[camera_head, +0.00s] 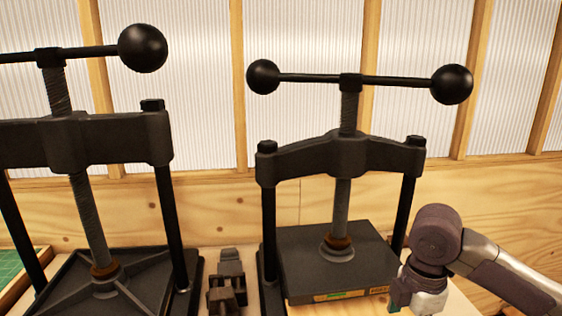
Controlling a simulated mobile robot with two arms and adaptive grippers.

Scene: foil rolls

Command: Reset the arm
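My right arm comes in from the right edge, and its wrist hangs beside the right front of the right-hand press. My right gripper (416,299) is at the bottom of the picture, next to the right edge of that press's plate (335,252). Its fingers are mostly cut off by the frame's lower edge, so I cannot see whether they are apart or what is between them. My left gripper and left arm are not in view. No foil roll can be made out.
Two black screw presses stand on the bench, the left one (68,150) and the right one (340,155). A small dark clamp-like object (228,280) sits between them. A green mat (12,265) shows at the far left. A plywood and corrugated-panel wall (200,200) closes the back.

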